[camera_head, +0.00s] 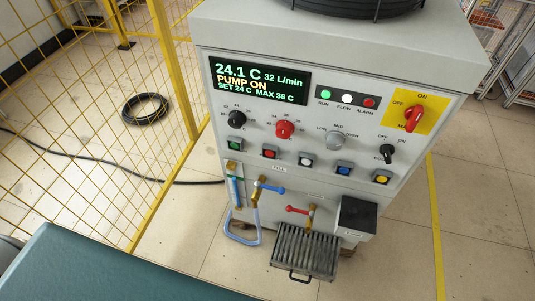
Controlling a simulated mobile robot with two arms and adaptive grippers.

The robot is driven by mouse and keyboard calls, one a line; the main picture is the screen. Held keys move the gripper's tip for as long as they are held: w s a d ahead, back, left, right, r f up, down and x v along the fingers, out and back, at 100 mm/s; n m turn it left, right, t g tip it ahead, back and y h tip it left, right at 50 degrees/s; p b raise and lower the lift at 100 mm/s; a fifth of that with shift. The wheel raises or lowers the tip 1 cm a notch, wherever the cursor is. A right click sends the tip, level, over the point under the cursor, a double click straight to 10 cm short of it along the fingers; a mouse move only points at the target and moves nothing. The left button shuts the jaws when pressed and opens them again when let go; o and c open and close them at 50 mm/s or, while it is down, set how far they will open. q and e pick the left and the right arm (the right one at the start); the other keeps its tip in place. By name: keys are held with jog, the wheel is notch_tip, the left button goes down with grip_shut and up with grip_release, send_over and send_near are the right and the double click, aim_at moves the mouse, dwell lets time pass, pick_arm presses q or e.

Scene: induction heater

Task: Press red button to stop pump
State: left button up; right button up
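The red push button (270,153) sits in the lower button row of the grey pump cabinet (370,95), between a green button (236,144) on its left and a white button (306,160) on its right. Blue (344,168) and yellow (382,177) buttons follow further right. The display (258,83) reads 24.1 C, 32 L/min, PUMP ON, SET 24 C, MAX 36 C. The green RUN lamp (326,95) looks lit. Neither of my grippers is in view.
Above the buttons are a black knob (236,119), a red knob (285,129) and a red rotary switch (413,119) on a yellow plate. Blue (268,188) and red (298,210) valve handles stick out below. A yellow mesh fence (85,110) stands left. A green surface (100,270) fills the lower left.

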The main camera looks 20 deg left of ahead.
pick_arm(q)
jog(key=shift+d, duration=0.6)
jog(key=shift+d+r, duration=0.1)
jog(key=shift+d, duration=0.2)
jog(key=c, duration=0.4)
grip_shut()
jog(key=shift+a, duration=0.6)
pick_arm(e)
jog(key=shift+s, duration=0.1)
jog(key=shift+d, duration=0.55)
